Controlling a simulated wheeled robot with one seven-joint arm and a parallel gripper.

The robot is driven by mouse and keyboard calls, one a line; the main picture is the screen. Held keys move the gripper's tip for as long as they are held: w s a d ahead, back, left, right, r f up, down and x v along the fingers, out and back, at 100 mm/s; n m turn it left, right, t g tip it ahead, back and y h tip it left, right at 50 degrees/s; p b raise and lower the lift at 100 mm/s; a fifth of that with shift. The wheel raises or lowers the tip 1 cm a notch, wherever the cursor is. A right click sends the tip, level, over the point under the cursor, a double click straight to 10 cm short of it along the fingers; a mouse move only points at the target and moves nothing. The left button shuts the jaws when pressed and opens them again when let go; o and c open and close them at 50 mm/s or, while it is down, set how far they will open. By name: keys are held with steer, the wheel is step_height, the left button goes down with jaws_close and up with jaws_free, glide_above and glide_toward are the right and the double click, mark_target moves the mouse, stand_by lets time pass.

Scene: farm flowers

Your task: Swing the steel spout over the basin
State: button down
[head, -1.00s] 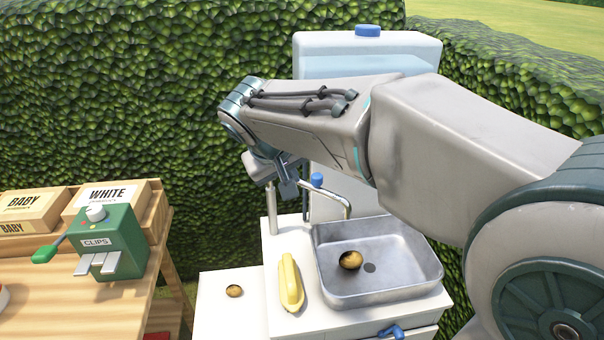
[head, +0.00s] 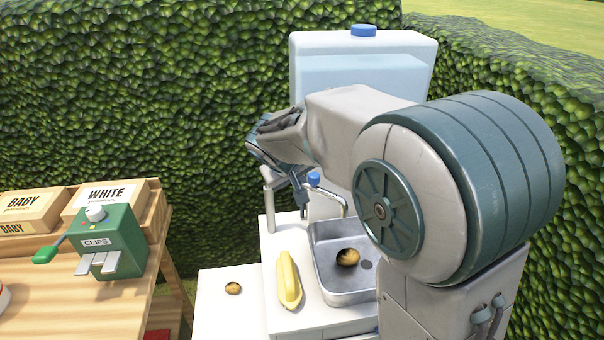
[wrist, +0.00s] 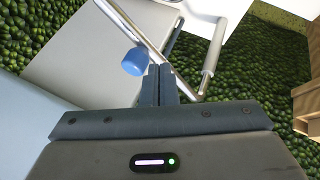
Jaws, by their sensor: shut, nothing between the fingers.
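The steel spout (head: 330,191) is a thin bent tube behind the basin, with a blue knob (head: 314,178) beside it. Its downturned end appears at the back rim of the steel basin (head: 322,262); I cannot tell if it hangs inside the rim. My gripper (head: 303,208) is shut and empty, to the left of the spout's end. In the wrist view, my shut fingers (wrist: 160,70) are beside the slanting steel tube (wrist: 178,72), close to or touching it. The blue knob (wrist: 135,62) is just left of them. My arm hides the basin's right side.
A potato (head: 347,258) lies in the basin. A yellow object (head: 289,280) lies left of the basin, and another potato (head: 233,288) lies on the lower white surface. A water tank (head: 350,75) stands behind. A wooden table (head: 60,290) with a green clip box (head: 110,240) is at left.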

steer(key=shift+w+d, duration=0.2)
steer(key=shift+d, duration=0.2)
steer(key=shift+f, duration=0.1)
steer(key=shift+w+d+b, duration=0.3)
steer(key=shift+w+d, duration=0.3)
steer(key=shift+d, duration=0.15)
